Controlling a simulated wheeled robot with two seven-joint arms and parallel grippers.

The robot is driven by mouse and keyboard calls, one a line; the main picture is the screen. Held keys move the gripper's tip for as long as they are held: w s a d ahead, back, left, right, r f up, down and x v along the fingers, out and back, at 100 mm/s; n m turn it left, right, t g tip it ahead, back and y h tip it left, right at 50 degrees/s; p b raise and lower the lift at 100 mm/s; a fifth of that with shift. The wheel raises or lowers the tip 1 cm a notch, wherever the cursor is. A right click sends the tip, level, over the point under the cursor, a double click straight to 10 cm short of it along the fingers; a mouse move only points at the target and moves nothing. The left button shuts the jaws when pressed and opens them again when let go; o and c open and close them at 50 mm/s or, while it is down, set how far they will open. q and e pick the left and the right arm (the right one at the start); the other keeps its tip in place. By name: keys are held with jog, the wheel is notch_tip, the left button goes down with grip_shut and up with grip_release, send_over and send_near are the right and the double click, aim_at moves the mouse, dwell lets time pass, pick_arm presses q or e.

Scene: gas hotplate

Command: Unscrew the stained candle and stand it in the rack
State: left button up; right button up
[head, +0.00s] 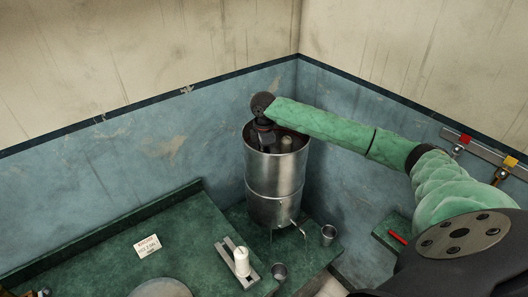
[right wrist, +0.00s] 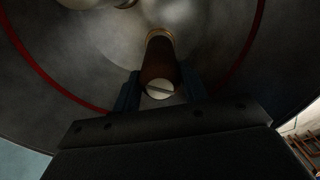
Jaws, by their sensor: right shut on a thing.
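The stained candle (right wrist: 160,68) is a dark brown cylinder in the right wrist view, with a pale slotted end towards the camera and a tan collar at its far end. My right gripper (right wrist: 160,90) has its blue fingers on either side of it and is shut on it. In the head view my right gripper (head: 265,137) reaches down into the open metal drum (head: 272,187), its fingertips hidden. A pale candle (head: 287,141) stands beside it inside the drum. The grey rack (head: 227,247) on the green counter holds an upright white candle (head: 242,261). My left gripper is not in view.
Two small metal cups (head: 279,271) (head: 328,234) stand near the drum's tap (head: 298,229). A card (head: 147,245) and a round metal lid or dish (head: 160,289) lie to the left. The drum wall surrounds my right gripper. Walls close the corner behind.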

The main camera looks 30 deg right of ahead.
jog(key=shift+n, duration=0.3)
jog(key=n, duration=0.3)
jog(key=shift+n, duration=0.9)
jog(key=n, duration=0.3)
jog(key=shift+n, duration=1.1)
jog(key=shift+n, duration=0.8)
jog(key=n, duration=0.3)
jog(key=shift+n, duration=0.3)
